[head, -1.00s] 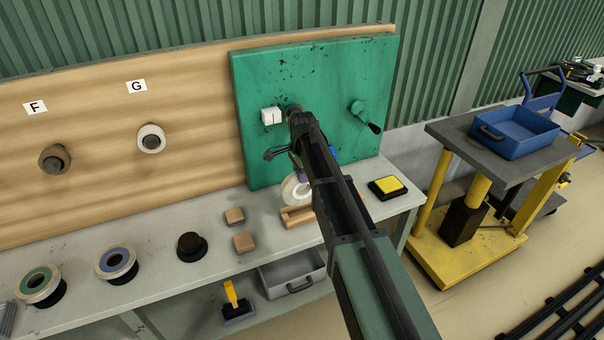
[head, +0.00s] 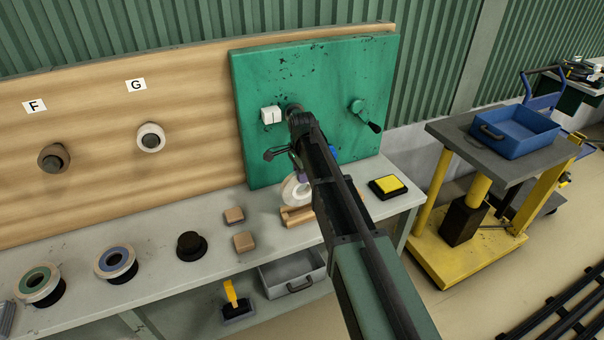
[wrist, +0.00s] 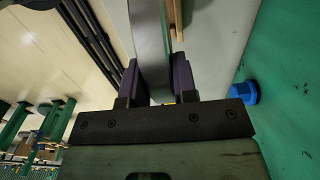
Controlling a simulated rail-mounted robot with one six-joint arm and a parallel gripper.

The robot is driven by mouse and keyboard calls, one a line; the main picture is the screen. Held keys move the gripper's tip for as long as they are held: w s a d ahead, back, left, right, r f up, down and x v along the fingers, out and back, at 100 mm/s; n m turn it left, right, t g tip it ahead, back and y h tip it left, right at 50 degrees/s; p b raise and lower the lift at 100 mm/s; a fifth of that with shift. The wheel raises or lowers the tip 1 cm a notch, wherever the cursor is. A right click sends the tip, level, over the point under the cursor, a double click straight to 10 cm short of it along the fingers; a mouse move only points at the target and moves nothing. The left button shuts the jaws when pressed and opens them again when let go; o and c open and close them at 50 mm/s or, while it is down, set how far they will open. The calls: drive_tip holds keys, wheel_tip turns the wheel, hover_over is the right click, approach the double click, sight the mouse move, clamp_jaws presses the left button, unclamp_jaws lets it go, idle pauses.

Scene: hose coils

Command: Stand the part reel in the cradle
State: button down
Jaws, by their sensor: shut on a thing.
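The part reel (head: 294,191) is a pale, flat ring, partly hidden by my arm in the head view. My gripper (wrist: 156,82) is shut on it; in the wrist view the reel (wrist: 150,30) shows edge-on as a grey-white band between the two dark purple fingers. The reel is upright, over the wooden cradle (head: 296,217) on the bench. My arm hides the cradle's right part, and I cannot tell whether the reel touches it. A strip of wood shows beside the reel in the wrist view (wrist: 177,20).
Two wooden blocks (head: 234,215) and a black spool (head: 191,246) stand left of the cradle. A yellow-topped pad (head: 388,186) lies to the right. The green panel (head: 255,90) rises behind, with a white box (head: 271,115) and a crank (head: 364,115). A blue knob (wrist: 244,93) is near my gripper.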

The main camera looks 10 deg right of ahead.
drive_tip(key=shift+f+b, duration=2.45)
drive_tip(key=shift+f, duration=0.05)
idle(0.3)
idle(0.4)
drive_tip(key=c, duration=0.8)
unclamp_jaws()
drive_tip(key=shift+r, duration=0.1)
drive_tip(key=shift+r+p, duration=3.45)
drive_tip(key=shift+p, duration=0.1)
wheel_tip(320, 180, up, 11)
drive_tip(key=p, duration=1.1)
hover_over(302, 193)
drive_tip(key=shift+f, duration=0.1)
